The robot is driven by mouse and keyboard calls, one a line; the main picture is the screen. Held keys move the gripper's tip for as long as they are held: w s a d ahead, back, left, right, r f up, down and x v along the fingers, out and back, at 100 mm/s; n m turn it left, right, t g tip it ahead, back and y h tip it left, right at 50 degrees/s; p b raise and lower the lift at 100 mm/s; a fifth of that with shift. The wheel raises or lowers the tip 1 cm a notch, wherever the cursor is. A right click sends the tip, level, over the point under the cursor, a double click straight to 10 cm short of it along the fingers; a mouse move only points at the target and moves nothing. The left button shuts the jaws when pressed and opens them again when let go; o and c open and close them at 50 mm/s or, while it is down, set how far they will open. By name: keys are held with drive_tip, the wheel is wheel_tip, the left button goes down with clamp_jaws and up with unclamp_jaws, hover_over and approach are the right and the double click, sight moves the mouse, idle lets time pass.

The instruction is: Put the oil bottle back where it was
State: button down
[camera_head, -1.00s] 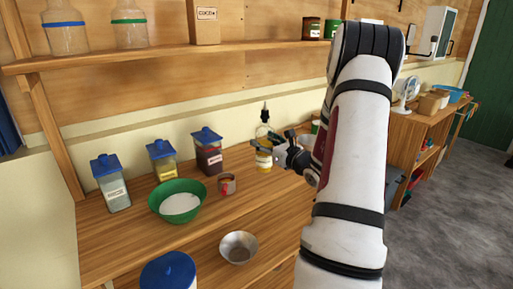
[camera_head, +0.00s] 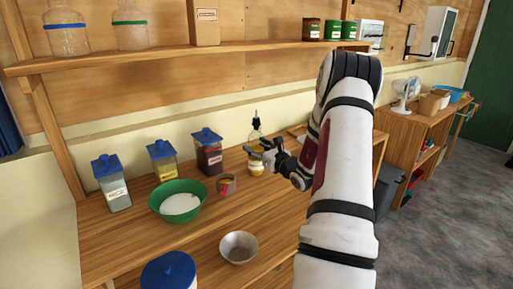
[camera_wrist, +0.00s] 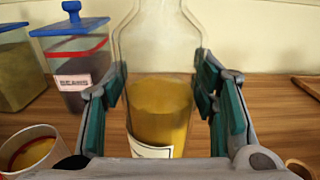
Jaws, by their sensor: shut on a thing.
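The oil bottle (camera_head: 256,167) is clear glass with yellow oil in its lower part and a dark pourer on top. It stands upright at the back of the wooden counter, right of the dark-filled jar. My gripper (camera_head: 262,152) is around it from the right. In the wrist view the bottle (camera_wrist: 160,108) sits between the teal pads of my gripper (camera_wrist: 160,85), which is shut on it. Its base is hidden there, and I cannot tell whether it touches the counter.
A small tin (camera_head: 226,185) stands just left of the bottle. Blue-lidded jars (camera_head: 209,158) line the back. A green bowl (camera_head: 178,202) of white powder and a metal bowl (camera_head: 238,247) are nearer. A shelf (camera_head: 180,54) runs above.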

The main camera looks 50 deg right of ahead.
drive_tip(key=c, duration=0.6)
unclamp_jaws()
drive_tip(key=shift+f, duration=0.15)
drive_tip(key=shift+c, duration=0.2)
